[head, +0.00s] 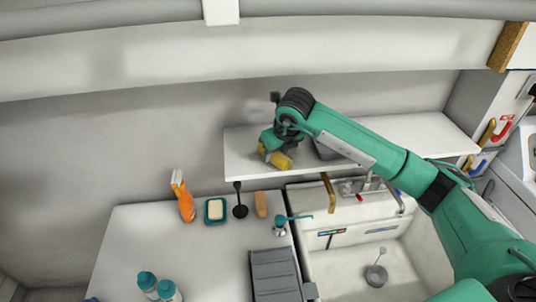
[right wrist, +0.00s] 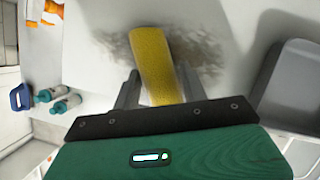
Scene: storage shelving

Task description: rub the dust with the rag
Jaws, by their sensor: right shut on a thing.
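The yellow rag (right wrist: 154,60) is in my right gripper (right wrist: 158,90), clamped between its two fingers in the right wrist view. In the head view my right gripper (head: 271,150) is over the left part of the white shelf (head: 241,165), with the yellow rag (head: 280,160) beneath it. A brownish dust patch (right wrist: 203,56) shows on the pale surface on both sides of the rag in the right wrist view. The rag overlaps the patch there, and hides part of it. I cannot tell how firmly it touches. My left gripper is not in view.
A grey bin (right wrist: 291,75) stands right of the dust in the right wrist view. Below the shelf, the counter (head: 135,235) holds an orange spray bottle (head: 183,199), a soap dish (head: 215,211), teal-capped bottles (head: 157,287) and a grey rack (head: 274,275). A sink (head: 340,268) is at right.

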